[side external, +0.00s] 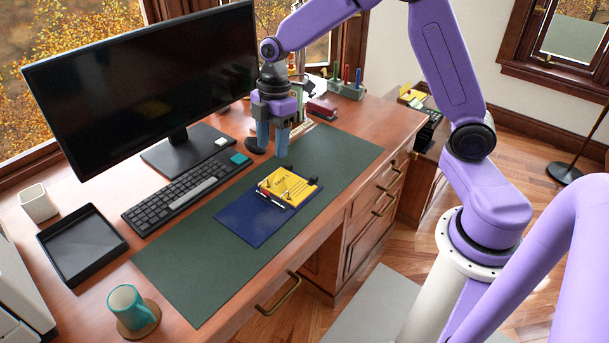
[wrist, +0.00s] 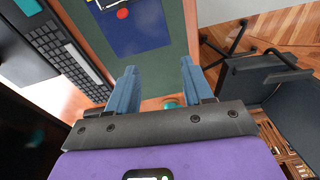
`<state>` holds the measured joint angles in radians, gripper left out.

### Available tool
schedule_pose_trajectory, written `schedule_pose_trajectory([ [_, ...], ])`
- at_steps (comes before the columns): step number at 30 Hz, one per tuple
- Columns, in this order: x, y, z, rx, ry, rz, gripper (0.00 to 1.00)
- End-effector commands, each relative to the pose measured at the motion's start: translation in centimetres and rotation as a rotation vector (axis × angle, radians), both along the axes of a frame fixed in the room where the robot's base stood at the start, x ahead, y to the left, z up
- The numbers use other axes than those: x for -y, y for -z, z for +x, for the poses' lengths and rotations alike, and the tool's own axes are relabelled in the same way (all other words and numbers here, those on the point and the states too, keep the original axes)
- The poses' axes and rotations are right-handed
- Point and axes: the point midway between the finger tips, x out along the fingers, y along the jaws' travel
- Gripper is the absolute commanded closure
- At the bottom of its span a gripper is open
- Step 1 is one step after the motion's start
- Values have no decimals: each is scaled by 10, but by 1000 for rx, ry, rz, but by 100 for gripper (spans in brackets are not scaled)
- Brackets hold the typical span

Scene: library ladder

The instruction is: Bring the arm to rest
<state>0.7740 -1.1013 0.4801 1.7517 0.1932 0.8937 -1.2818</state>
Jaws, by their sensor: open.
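My gripper (side external: 272,138) hangs above the back part of the desk, near the far end of the keyboard, with blue fingers pointing down. It is open and holds nothing. In the wrist view my gripper (wrist: 160,80) shows its two blue fingers spread apart with an empty gap between them. My purple arm reaches across from the right of the side view.
A blue clipboard (side external: 247,218) with a yellow board (side external: 289,188) lies on the green desk mat (side external: 185,268). A monitor (side external: 140,80), keyboard (side external: 186,188), black tray (side external: 82,246), teal mug (side external: 130,308) and red stapler (side external: 322,108) stand around it.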

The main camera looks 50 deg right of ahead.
Motion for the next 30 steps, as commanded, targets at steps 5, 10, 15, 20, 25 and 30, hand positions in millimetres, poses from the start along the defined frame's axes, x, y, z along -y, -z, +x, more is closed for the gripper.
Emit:
schedule_pose_trajectory([
  [5,-34,-31,-86,-18,83,-42,49],
  [10,-40,-46,-165,-22,180,-78,49],
  [15,-25,-51,-235,-14,274,-105,49],
  [20,-5,-49,-275,-4,346,-118,49],
  [25,6,-46,-292,2,384,-123,49],
  [30,7,-45,-293,3,387,-124,49],
])
